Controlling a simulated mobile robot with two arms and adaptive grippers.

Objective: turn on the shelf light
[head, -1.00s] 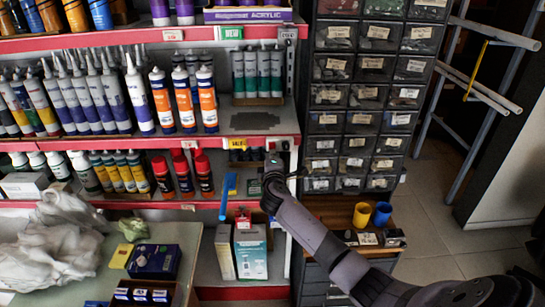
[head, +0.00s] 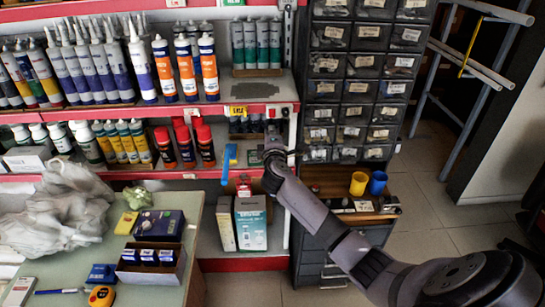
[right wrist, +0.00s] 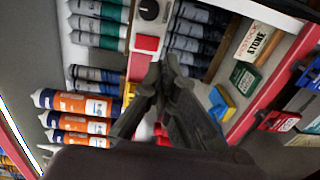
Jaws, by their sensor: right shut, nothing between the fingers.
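A white plate with a red square button (right wrist: 147,43) and a black round knob (right wrist: 149,10) sits on the shelf's front edge in the right wrist view. In the head view the plate shows small, with its red button (head: 273,111), at the right end of the red shelf edge. My right gripper (head: 272,133) is just below this plate. In the right wrist view its fingers (right wrist: 162,72) are shut and empty, with the tips close under the red button. I cannot tell whether they touch it. My left gripper is not in view.
Orange-labelled cartridges (head: 187,69) stand on the shelf above and red-capped bottles (head: 184,143) on the one below. A blue strip (head: 227,162) hangs near my right gripper. A drawer cabinet (head: 352,75) stands close on the right. A cluttered table (head: 195,215) is at front left.

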